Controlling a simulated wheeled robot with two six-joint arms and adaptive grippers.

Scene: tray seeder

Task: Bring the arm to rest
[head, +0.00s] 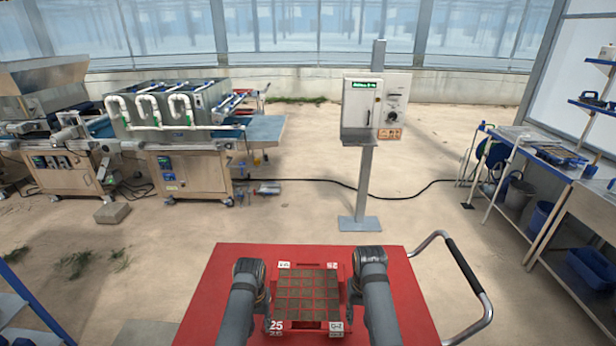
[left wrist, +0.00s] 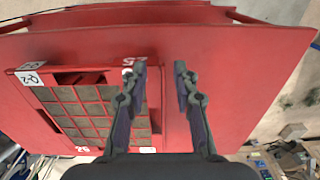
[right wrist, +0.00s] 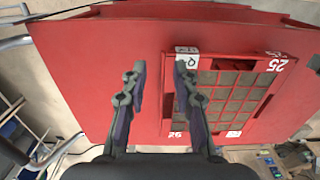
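A red seed tray (head: 306,265) filled with square brown cells lies on the red cart top (head: 215,290), between my two arms. White labels, one reading 25, mark its corners. In the left wrist view my left gripper (left wrist: 160,72) is open and empty, its fingers apart above one side edge of the tray (left wrist: 100,62). In the right wrist view my right gripper (right wrist: 160,70) is open and empty, with one finger over the bare cart top and one over the tray's edge (right wrist: 215,57). In the head view my forearms mostly hide both grippers.
A bent handle (head: 465,270) sticks out at the cart's right. A post with a control box (head: 362,105) stands ahead. A steel seeding machine (head: 185,165) is at the back left, and a workbench (head: 540,150) is on the right. Open floor lies between them.

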